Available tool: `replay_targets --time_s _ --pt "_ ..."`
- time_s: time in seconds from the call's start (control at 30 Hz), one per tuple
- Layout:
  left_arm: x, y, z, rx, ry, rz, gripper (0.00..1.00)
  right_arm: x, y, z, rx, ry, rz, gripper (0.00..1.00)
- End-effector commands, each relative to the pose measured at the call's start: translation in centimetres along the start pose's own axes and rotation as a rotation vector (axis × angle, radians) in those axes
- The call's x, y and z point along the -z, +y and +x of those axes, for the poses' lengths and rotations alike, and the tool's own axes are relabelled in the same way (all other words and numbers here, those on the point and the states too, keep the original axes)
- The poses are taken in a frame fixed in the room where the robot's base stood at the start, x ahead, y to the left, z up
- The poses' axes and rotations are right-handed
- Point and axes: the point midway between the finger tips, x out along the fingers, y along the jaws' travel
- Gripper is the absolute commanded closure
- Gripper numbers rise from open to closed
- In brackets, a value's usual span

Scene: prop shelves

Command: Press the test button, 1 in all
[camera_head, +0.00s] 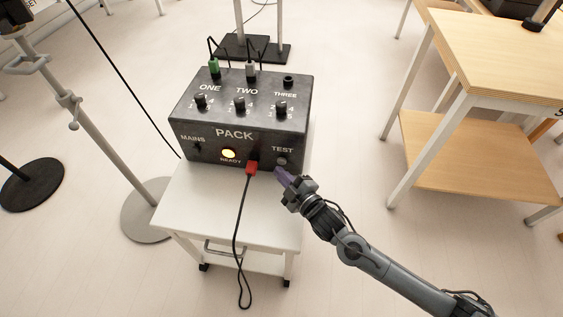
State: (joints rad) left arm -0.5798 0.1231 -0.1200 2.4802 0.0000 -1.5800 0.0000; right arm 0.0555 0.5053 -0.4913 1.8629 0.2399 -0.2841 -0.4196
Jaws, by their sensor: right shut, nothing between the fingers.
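A black dimmer pack (235,118) stands on a small white table in the middle of the view. Its front face carries the TEST button (281,161), a dark round button below the word TEST. The yellow READY lamp (229,154) is lit. A red plug (252,168) with a black cable sits in the front face, left of the button. My right gripper (280,173) is shut and empty, its purple fingertips just below and in front of the TEST button. I cannot tell whether they touch the pack. My left gripper is not in view.
The white table (200,206) has bare room in front of the pack. The plug's cable (240,235) hangs over its front edge. Stands with round bases (150,222) are at the left, and a wooden bench (490,60) is at the right.

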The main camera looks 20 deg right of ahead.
Motion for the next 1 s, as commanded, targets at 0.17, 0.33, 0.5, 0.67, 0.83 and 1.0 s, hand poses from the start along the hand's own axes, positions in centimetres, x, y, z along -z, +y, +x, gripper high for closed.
replay_targets --time_s 0.17,0.33,0.5,0.67,0.83,1.0 --pt "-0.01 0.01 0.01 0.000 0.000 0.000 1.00 0.00 0.00 0.00 0.000 0.000 0.000 1.00" --pt "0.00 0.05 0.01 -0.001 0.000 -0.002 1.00 0.00 0.00 0.00 0.000 0.000 0.000 1.00" --pt "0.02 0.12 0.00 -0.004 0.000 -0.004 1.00 0.00 0.00 0.00 0.000 0.000 0.000 1.00" --pt "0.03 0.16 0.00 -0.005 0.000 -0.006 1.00 0.00 0.00 0.00 0.000 0.000 0.000 1.00" --pt "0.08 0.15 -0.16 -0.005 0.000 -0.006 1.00 -0.03 0.14 0.10 0.000 0.000 0.000 1.00" --pt "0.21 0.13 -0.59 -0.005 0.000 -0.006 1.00 -0.18 0.47 0.44 -0.001 0.000 0.000 1.00"
